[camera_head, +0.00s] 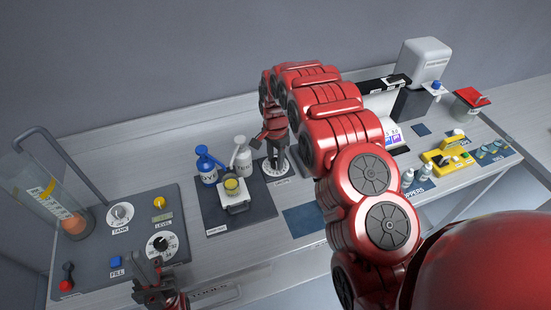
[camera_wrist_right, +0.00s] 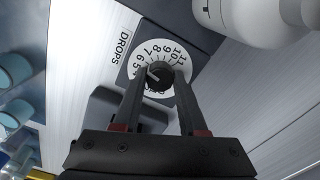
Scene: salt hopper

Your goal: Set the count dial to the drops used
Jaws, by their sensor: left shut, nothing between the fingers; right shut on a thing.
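The count dial (camera_wrist_right: 145,58) has a white face with black numbers and a DROPS label beside it. In the wrist view its dark knob (camera_wrist_right: 160,74) sits between the fingertips of my right gripper (camera_wrist_right: 157,85), which is shut on it. I cannot read for sure which number the knob's mark points at; the lower numbers are partly hidden by the fingers. In the head view the dial (camera_head: 268,168) shows under my right gripper (camera_head: 277,158). My left gripper (camera_head: 153,275) is shut and empty at the front left, over the front edge near the tank panel.
A panel (camera_head: 95,245) with tank and level knobs stands at left. A blue bottle (camera_head: 207,168) and a white bottle (camera_head: 242,160) stand left of the dial. A yellow device (camera_head: 448,155) and dropper bottles (camera_head: 424,172) are at right. My right arm hides the middle.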

